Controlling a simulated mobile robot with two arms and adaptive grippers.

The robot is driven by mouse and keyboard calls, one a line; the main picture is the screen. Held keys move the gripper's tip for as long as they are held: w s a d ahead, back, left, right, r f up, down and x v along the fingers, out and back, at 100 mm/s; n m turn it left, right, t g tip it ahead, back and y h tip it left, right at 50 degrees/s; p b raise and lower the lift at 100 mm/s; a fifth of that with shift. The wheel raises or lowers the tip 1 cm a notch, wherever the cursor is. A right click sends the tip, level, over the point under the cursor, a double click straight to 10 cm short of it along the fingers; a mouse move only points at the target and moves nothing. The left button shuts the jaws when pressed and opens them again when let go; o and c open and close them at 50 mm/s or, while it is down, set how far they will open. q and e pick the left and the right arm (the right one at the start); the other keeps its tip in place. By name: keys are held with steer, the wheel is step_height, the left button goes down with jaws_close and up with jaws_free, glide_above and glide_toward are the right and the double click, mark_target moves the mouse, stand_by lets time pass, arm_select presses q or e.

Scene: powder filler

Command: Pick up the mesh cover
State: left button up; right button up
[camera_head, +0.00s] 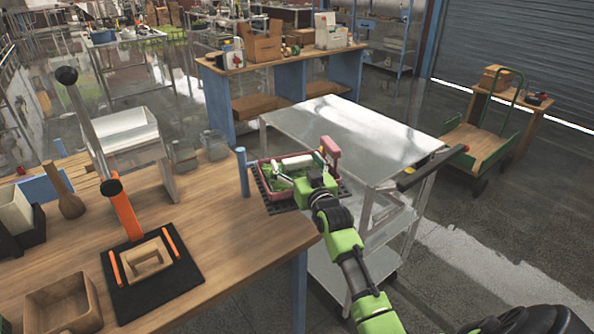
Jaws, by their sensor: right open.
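My right arm reaches in from the lower right. My right gripper (290,180) is over the pink-rimmed tray (264,172) near the wooden table's right end and the metal cart. Its jaws are open, and its green and grey parts partly cover the tray. Green and white shapes show inside the tray, too small to name. A black perforated sheet (268,205) shows under and beside the tray; I cannot tell whether it is the mesh cover. No other mesh piece is clear to me. A pink upright piece (331,152) stands at the tray's right. My left gripper is out of view.
The wooden table (225,240) holds a black mat (150,300) with a wooden frame and orange parts, a wooden box (65,305), a pestle-like tool (68,200) and glass jars (214,145). A blue post (242,172) stands near the tray. The metal cart top (370,135) is mostly clear.

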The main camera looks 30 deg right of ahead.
steer(key=c, duration=1.2)
steer(key=shift+r, duration=0.1)
